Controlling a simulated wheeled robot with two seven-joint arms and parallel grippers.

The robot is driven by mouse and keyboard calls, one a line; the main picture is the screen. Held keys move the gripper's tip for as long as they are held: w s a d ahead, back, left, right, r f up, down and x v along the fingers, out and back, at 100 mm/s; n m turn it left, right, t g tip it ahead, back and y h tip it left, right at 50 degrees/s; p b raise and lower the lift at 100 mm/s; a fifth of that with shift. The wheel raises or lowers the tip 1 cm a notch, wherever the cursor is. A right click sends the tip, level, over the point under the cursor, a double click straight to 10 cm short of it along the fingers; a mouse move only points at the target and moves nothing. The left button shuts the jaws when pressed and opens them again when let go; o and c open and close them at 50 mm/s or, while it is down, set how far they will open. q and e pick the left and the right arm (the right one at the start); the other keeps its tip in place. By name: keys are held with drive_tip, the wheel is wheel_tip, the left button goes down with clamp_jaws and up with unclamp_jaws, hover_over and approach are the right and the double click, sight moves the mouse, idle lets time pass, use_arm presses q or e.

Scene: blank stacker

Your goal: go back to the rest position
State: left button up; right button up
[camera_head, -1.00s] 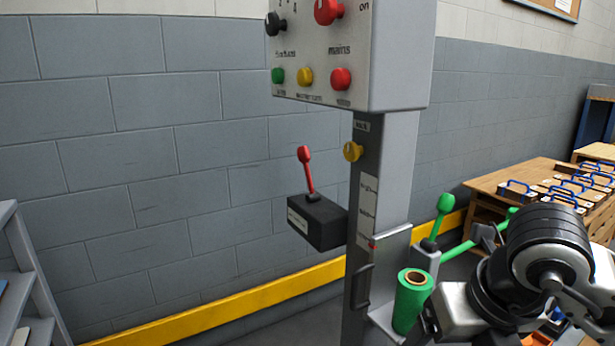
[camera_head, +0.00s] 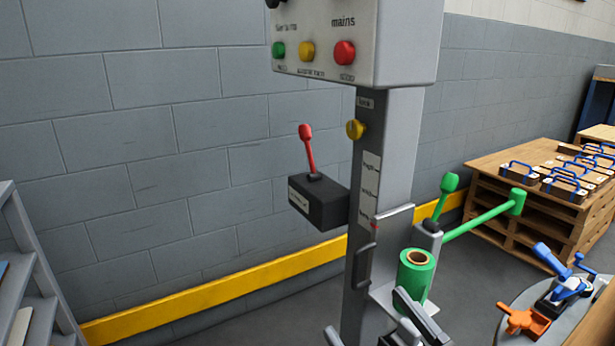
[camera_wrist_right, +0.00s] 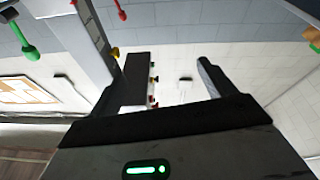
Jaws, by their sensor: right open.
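My right gripper (camera_head: 366,314) shows at the bottom edge of the head view, in front of the foot of the grey control post (camera_head: 395,150). Its two fingers stand apart with nothing between them. In the right wrist view the gripper (camera_wrist_right: 172,62) is also open and empty, with a pale surface behind it. One finger overlaps the green roll (camera_head: 415,275) in the head view; I cannot tell the gap between them. My left gripper is not in view.
The post carries a button panel (camera_head: 355,40), a red lever (camera_head: 308,150) on a black box (camera_head: 320,203) and a green lever (camera_head: 444,197). A green bar (camera_head: 480,220) sticks out rightward. A pallet stack (camera_head: 500,195) and a round table (camera_head: 560,325) stand at right.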

drive_tip(key=s+f+m+g+h, duration=0.2)
drive_tip(key=s+f+g, duration=0.1)
drive_tip(key=f, duration=0.4)
drive_tip(key=s+f+m+g+h, duration=0.1)
drive_tip(key=s+f+m+g, duration=0.2)
drive_tip(key=f, duration=0.5)
use_arm(q)
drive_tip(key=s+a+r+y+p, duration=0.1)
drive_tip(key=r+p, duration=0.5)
drive_tip(key=p, duration=0.6)
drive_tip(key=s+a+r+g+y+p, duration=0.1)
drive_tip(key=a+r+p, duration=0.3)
drive_tip(key=p, duration=0.7)
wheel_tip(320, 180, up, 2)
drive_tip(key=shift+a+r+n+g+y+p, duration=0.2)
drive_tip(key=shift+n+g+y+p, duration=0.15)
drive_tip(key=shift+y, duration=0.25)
use_arm(e)
drive_tip(key=s+d+r+g+h, duration=0.1)
drive_tip(key=d+r, duration=0.4)
drive_tip(key=r, duration=0.8)
drive_tip(key=g+h, duration=0.1)
drive_tip(key=h, duration=0.1)
drive_tip(key=shift+d+r+m+h, duration=0.15)
drive_tip(key=shift+d+m+h, duration=0.15)
drive_tip(key=shift+d+h, duration=0.1)
